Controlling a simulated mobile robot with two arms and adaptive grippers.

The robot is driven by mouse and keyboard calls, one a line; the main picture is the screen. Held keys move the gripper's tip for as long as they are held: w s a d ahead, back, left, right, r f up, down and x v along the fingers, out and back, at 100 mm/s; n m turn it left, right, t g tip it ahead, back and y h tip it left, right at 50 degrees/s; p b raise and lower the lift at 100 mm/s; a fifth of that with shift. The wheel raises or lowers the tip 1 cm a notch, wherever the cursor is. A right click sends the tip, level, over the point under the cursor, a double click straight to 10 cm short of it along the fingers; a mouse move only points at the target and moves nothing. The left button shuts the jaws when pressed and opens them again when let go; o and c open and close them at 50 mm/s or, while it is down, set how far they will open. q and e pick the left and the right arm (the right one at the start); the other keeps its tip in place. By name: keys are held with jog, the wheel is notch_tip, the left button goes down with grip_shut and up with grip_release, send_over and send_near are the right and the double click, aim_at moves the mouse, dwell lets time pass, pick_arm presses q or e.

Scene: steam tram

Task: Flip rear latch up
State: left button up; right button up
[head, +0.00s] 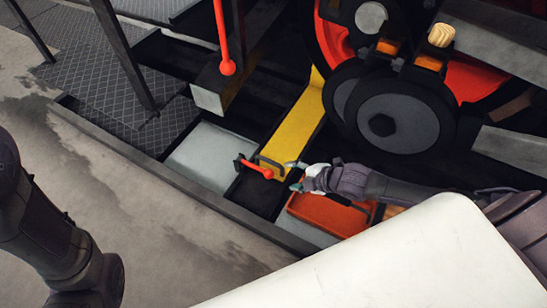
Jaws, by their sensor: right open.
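A small red lever (256,169) with a round red knob sits at the near end of a yellow beam (297,123). It lies nearly flat, its knob to the right, and looks like the rear latch. A dark bracket stands just behind it. My right gripper (292,176) is open just right of the knob. Its two light fingertips point left toward the knob, with a small gap in the picture. Nothing shows between the fingers. My left arm shows at the left edge, but its gripper is not in view.
A taller red lever (222,40) with a ball end stands farther back. Large dark and red wheels (393,115) are at the upper right. An orange-red box (330,212) lies below my right gripper. A grey curb (165,178) runs along the near side, with bare floor before it.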

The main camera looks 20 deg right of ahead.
aim_at(272, 174)
jog(key=b+x, duration=0.3)
jog(key=x, duration=0.1)
jog(key=d+f+b+x, duration=0.1)
jog(key=b+x, duration=0.2)
jog(key=x, duration=0.1)
jog(key=b+x, duration=0.4)
jog(key=x, duration=0.1)
jog(key=shift+s+d+f, duration=0.2)
jog(key=shift+s, duration=0.15)
jog(key=shift+w+a+f+b, duration=0.15)
jog(key=shift+w+b, duration=0.2)
grip_shut()
